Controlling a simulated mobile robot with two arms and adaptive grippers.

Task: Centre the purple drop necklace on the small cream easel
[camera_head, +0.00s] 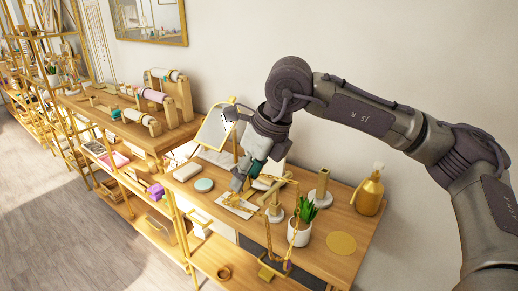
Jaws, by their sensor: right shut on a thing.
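My right gripper (242,181) reaches down over the middle of the wooden table (318,246). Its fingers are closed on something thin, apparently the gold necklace. My left gripper is not in view.
A potted plant (301,230), a stand with a pale base (321,188), a gold bottle (369,191) and a gold disc (341,243) are to the right. A tilted mirror (214,128) and a teal round item (204,185) are to the left.

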